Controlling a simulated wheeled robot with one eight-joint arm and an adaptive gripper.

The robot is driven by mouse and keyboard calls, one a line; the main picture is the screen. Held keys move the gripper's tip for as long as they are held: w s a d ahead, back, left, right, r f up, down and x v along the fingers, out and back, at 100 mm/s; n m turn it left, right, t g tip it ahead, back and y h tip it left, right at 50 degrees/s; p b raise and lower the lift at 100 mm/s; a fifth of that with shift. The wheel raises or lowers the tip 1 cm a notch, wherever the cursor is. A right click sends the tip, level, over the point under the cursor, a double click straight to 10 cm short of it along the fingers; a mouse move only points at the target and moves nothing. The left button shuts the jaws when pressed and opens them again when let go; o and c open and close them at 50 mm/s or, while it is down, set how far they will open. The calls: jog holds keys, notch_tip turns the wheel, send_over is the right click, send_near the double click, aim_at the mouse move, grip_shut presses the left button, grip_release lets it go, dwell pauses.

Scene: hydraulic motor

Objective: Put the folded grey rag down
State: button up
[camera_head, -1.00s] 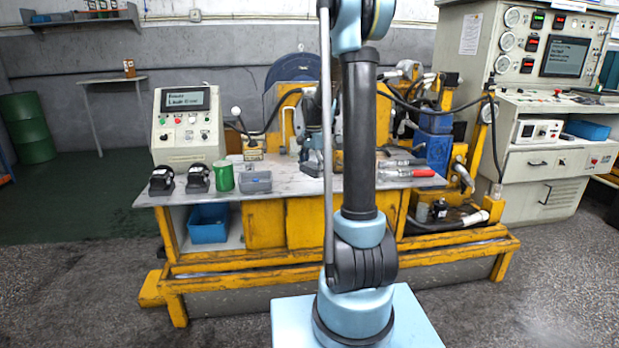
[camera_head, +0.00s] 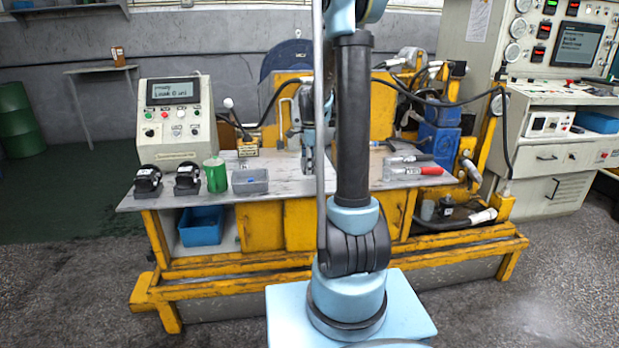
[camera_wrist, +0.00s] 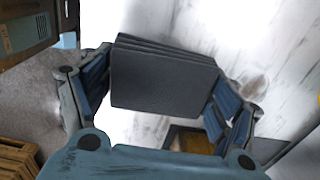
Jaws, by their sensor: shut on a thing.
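The folded grey rag (camera_wrist: 165,82) is a dark, layered block between the two blue fingers of my gripper (camera_wrist: 160,92) in the wrist view. My gripper is shut on it, one finger at each side. The pale workbench top (camera_wrist: 255,35) shows beyond the rag. I cannot tell whether the rag touches the bench. In the head view my gripper (camera_head: 310,160) is over the middle of the workbench top (camera_head: 285,172), partly behind my own arm. The rag cannot be made out there.
On the bench's left stand a control box (camera_head: 175,118), two black devices, a green can (camera_head: 215,175) and a grey open box (camera_head: 250,181). Yellow machinery and hoses stand behind. Bare bench shows around my gripper.

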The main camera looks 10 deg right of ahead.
aim_at(310, 180)
jog(key=shift+s+f, duration=0.1)
jog(key=shift+f, duration=2.15)
jog(key=o, duration=1.4)
jog(key=shift+c, duration=0.2)
